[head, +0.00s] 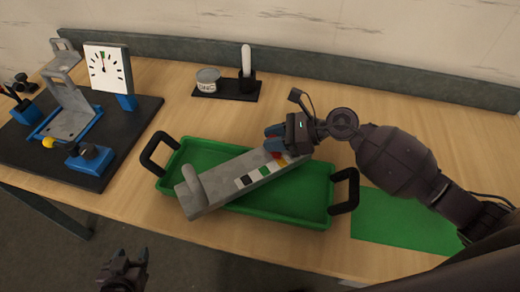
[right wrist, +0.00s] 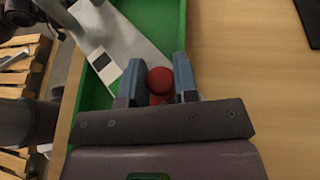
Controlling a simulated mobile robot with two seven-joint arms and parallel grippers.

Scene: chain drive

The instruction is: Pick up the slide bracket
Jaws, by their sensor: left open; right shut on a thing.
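The slide bracket, which I take to be the long grey bar (head: 225,180) with coloured patches and an upright peg at its left end, lies at a slant over the green tray (head: 308,212). My right gripper (head: 272,142) is at its far right end. In the right wrist view the fingers (right wrist: 159,82) are shut around a red round knob (right wrist: 160,78), with the grey bar (right wrist: 118,38) just beyond. How the knob joins the bar is hidden. My left gripper (head: 128,258) is open and empty, low in front of the table.
The tray has black handles (head: 343,190) at both ends. A black board (head: 125,125) at the left carries a dial (head: 107,70), a grey metal frame (head: 68,108) and blue blocks. A tin (head: 207,80) stands behind the tray. A flat green mat (head: 400,222) lies right of it.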

